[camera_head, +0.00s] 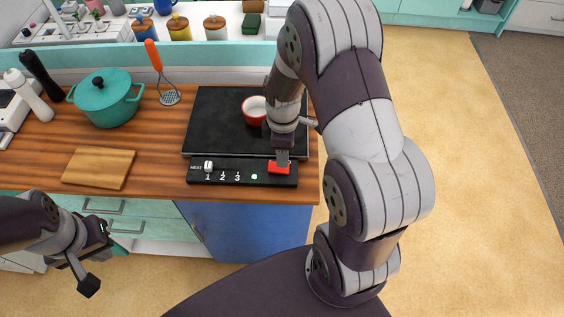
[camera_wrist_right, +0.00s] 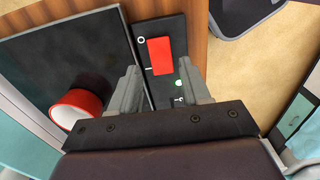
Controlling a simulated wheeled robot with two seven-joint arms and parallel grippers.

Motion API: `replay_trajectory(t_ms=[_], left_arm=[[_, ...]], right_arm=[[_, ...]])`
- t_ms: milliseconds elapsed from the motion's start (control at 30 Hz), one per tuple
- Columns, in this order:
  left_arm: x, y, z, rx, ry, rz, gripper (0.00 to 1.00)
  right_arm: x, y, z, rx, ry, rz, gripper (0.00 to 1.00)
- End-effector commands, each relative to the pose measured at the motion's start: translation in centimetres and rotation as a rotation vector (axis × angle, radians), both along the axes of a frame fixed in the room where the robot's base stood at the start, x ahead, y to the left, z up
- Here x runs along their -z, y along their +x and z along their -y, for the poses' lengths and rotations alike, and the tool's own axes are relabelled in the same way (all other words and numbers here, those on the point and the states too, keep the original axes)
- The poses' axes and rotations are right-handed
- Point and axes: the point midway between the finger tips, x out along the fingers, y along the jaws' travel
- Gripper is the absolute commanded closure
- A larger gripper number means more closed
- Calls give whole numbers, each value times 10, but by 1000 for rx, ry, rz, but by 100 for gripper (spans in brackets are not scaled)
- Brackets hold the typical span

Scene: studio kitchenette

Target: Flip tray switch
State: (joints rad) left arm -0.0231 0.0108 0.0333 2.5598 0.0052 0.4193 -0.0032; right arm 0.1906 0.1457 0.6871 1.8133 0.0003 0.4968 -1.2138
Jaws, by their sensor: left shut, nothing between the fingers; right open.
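The black warming tray (camera_head: 218,113) lies on the wooden counter. Its control strip (camera_head: 220,179) runs along the front, with a white heat slider at 1 and a lit green light (camera_head: 254,176). The red tray switch (camera_head: 279,169) is at the strip's right end; it also shows in the right wrist view (camera_wrist_right: 159,56), beside an O mark and a line mark. Which way it is tilted I cannot tell. My right gripper (camera_head: 282,158) points down over the switch, its fingers apart in the wrist view (camera_wrist_right: 167,82). Contact is unclear. My left gripper (camera_head: 108,248) is shut and empty, in front of the counter.
A teal pot (camera_head: 105,97), a wooden board (camera_head: 98,168) and an orange-handled masher (camera_head: 159,70) are left of the tray. The counter's right edge is close to the switch.

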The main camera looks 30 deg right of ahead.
Motion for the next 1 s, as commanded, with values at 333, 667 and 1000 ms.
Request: replay_trajectory(t_ms=[333,667,1000], left_arm=[[1,0,0,0,0,0,100],[1,0,0,0,0,0,100],[-13,0,0,0,0,0,100]], right_arm=[[59,0,0,1,0,0,53],[62,0,0,2,0,1,66],[56,0,-3,-3,-38,-34,94]])
